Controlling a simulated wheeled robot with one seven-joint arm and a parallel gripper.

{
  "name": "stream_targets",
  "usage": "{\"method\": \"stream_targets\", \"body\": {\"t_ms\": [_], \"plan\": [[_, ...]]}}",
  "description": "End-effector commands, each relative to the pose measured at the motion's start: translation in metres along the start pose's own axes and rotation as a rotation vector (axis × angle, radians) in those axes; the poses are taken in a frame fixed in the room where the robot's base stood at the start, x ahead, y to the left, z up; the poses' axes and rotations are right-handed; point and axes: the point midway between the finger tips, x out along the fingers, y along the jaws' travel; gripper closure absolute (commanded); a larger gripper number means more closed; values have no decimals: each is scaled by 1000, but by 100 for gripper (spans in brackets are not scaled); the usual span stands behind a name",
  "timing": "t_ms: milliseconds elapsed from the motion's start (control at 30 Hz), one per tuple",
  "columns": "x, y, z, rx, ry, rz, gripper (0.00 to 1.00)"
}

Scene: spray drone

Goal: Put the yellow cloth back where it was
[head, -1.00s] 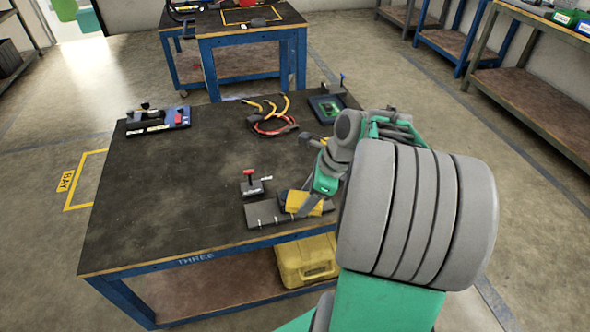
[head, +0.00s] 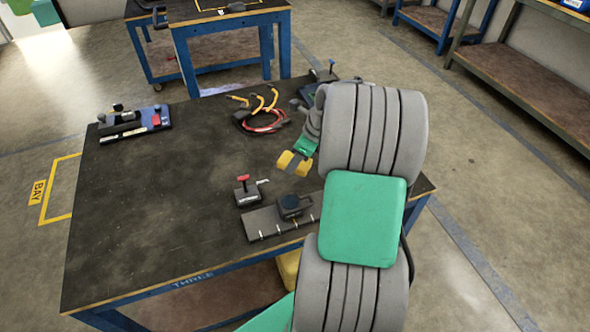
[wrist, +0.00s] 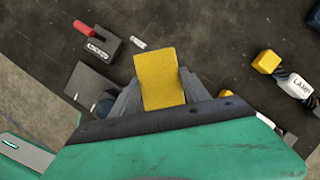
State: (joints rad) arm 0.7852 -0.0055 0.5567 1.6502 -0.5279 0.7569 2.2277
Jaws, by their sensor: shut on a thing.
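The yellow cloth (head: 293,163) is a small folded block held between the fingers of my gripper (head: 297,160). My gripper is shut on it, over the right part of the dark table top. In the wrist view the yellow cloth (wrist: 160,79) stands out between the two grey fingers of my gripper (wrist: 158,95). Below it in the head view lies a grey plate (head: 270,224) with white marks. A small dark block with a blue round top (head: 290,205) sits on the plate. My arm hides part of the table's right side.
A red-handled device (head: 246,191) stands just behind the plate. Red and yellow cables (head: 262,118) lie farther back. The left middle of the table top (head: 150,210) is clear.

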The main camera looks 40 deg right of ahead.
Motion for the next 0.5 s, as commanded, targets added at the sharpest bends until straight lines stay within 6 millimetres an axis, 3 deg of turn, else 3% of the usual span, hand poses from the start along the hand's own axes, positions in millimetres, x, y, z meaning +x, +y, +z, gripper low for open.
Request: {"method": "stream_targets", "body": {"t_ms": [33, 100, 333, 500], "plan": [[18, -6, -3, 1, 2, 6, 79], [31, -16, -3, -1, 2, 6, 79], [54, -33, -4, -3, 1, 5, 79], [78, -31, -14, -4, 2, 3, 79]]}}
